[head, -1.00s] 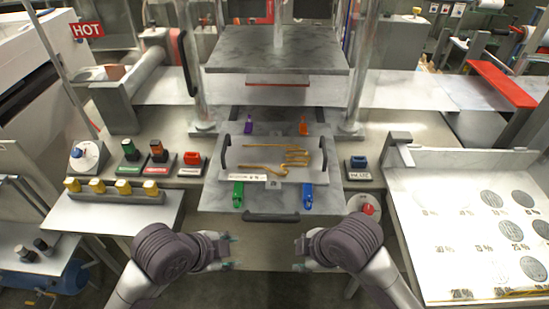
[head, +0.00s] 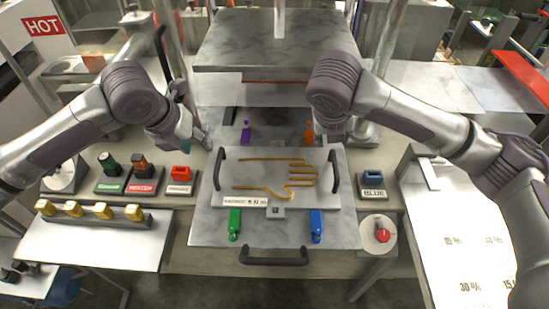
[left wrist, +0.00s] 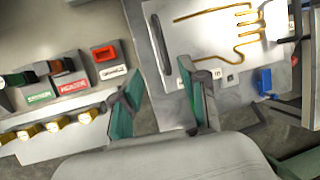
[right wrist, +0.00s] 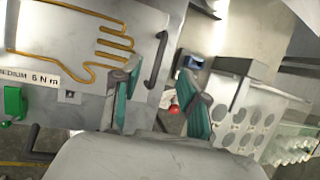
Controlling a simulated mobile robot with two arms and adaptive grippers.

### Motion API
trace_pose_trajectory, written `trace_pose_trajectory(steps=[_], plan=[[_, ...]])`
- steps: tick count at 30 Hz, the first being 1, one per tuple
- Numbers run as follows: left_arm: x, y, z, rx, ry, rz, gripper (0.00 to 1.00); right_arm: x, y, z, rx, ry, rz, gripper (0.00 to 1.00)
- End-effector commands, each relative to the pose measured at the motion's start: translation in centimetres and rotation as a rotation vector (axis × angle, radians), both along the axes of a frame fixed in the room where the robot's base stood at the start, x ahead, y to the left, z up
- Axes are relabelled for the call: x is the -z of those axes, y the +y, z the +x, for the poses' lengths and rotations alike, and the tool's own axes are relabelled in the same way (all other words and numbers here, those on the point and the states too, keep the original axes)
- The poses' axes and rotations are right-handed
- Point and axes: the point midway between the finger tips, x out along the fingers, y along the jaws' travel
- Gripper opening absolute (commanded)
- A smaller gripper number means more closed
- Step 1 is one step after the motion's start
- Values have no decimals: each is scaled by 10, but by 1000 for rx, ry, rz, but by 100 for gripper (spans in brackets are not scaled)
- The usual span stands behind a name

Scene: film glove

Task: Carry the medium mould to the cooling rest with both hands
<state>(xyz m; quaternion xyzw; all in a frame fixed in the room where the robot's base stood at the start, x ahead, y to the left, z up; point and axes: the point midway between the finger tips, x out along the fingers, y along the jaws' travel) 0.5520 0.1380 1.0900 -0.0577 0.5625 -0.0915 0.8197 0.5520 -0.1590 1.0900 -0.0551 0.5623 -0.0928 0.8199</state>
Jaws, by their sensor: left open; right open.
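The medium mould (head: 260,172) is a grey plate with a gold hand outline, lying flat on the press's lower plate. It has a dark left handle (head: 220,168) and a dark right handle (head: 333,170). My left gripper (head: 199,139) is open, up and left of the left handle; in the left wrist view that handle (left wrist: 158,42) lies beyond its open fingers (left wrist: 160,105). In the right wrist view my right gripper (right wrist: 160,100) is open, with the right handle (right wrist: 157,60) just beyond its fingers. I cannot tell which surface is the cooling rest.
Green (head: 234,225), blue (head: 316,226), purple (head: 245,132) and orange (head: 308,132) clamps stand around the mould. The upper press plate (head: 275,42) hangs behind. A front handle (head: 274,257) juts from the lower plate. A red knob (head: 382,235) stands to the right.

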Motion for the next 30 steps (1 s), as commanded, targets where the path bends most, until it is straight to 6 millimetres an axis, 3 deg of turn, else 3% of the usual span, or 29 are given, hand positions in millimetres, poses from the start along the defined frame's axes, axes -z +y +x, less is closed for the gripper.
trace_pose_trajectory(steps=[9, 14, 30], plan=[[-1, 0, 0, 3, -2, 1, 43, 0, -1, 0, -3, 0, -3, 43], [10, -2, 4, 2, 1, 1, 43, 9, -3, 4, -2, 2, -3, 43], [99, -24, 38, 2, 2, 2, 43, 100, -25, 38, 1, 2, -4, 43]])
